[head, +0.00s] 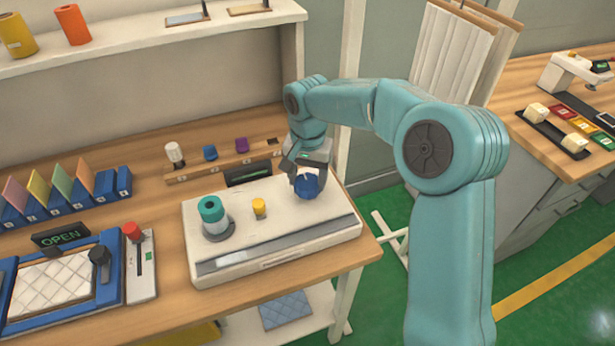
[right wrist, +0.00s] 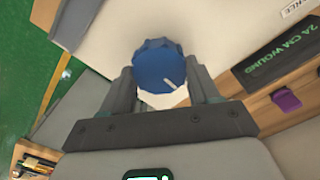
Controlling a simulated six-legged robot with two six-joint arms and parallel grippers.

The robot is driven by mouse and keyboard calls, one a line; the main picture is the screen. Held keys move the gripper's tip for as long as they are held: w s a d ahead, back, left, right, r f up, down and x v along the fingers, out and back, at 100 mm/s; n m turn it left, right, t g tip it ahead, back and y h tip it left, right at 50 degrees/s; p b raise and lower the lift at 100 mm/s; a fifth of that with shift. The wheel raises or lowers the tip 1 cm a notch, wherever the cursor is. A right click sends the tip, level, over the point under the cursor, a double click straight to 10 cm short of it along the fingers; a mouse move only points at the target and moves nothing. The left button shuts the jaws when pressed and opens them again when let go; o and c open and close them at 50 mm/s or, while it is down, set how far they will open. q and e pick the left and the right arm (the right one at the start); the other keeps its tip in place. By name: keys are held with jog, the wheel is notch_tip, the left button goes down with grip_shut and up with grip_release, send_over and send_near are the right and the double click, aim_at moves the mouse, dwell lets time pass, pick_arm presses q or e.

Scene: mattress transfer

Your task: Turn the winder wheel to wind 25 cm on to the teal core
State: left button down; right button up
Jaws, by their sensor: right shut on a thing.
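The winder is a white box (head: 275,220) on the wooden table. Its blue winder wheel (head: 306,187) is at the box's right end; it also shows in the right wrist view (right wrist: 158,66), with a short white mark on it. The teal core (head: 211,209) stands upright at the box's left end, and a small yellow knob (head: 259,206) sits between them. My right gripper (head: 307,174) is shut on the blue wheel from above, with a finger on each side. A dark display (right wrist: 285,50) behind the wheel reads "24 CM WOUND". My left gripper is not in view.
A wooden rack (head: 222,165) with a white bulb-like piece, a blue and a purple piece stands behind the winder. Left are a blue-framed quilted pad (head: 52,285), a red-knobbed lever (head: 132,232) and an "OPEN" sign (head: 61,236). Blue bins (head: 70,200) with coloured cards line the back left.

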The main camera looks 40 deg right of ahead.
aim_at(308, 181)
jog(key=shift+w+d+r+m, duration=0.15)
jog(key=shift+r+m, duration=0.1)
jog(key=shift+m, duration=0.55)
jog(key=o, duration=1.1)
jog(key=shift+c, duration=0.2)
jog(key=shift+f, duration=0.1)
notch_tip(308, 181, up, 16)
jog(key=p, duration=0.1)
jog(key=shift+p, duration=0.35)
jog(key=shift+r, duration=0.2)
